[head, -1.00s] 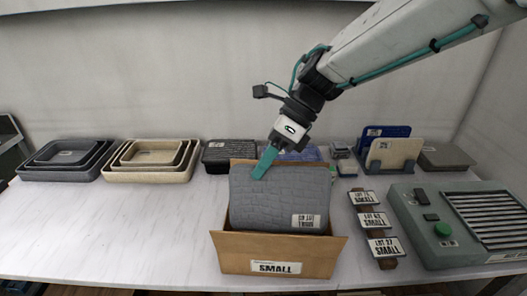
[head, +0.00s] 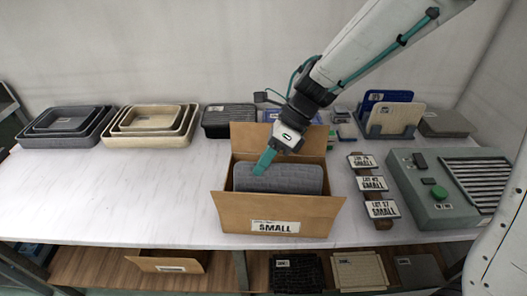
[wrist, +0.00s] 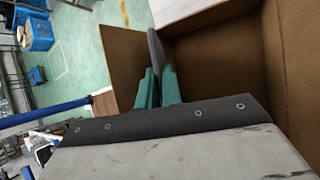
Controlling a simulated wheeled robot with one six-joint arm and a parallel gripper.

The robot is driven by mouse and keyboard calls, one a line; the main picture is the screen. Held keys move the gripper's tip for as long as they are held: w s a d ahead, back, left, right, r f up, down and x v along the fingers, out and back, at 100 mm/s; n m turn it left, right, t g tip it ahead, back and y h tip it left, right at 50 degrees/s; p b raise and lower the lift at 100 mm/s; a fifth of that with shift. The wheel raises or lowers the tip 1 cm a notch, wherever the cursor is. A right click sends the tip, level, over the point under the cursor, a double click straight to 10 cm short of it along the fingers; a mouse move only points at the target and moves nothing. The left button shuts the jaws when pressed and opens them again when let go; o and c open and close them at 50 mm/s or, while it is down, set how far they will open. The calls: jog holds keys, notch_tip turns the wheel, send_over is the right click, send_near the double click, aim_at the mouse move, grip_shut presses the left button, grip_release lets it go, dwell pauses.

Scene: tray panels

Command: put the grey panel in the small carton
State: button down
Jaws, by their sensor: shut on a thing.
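The grey panel (head: 290,179) stands upright inside the small carton (head: 232,209), its upper part showing above the front flap. The carton is brown cardboard, open at the top, with a white label reading SMALL on its front. My gripper (head: 265,160) is shut on the panel's top edge, left of its middle. In the wrist view, the green fingers (wrist: 156,88) pinch the thin edge of the panel (wrist: 155,50), with the brown carton walls (wrist: 230,60) around it. The panel's lower part is hidden in the carton.
Grey trays (head: 60,142) and beige trays (head: 145,140) are nested at the back left. A rack of blue and beige panels (head: 402,117) stands back right. Small labelled plates (head: 372,184) and a grey machine (head: 440,215) are right of the carton. The table's left front is clear.

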aim_at(263, 179)
jog(key=shift+f, duration=2.75)
jog(key=shift+f, duration=0.6)
jog(key=c, duration=1.5)
grip_release()
jog(key=v, duration=0.7)
jog(key=shift+d+r, duration=0.25)
jog(key=shift+r, duration=0.1)
jog(key=shift+w, duration=0.2)
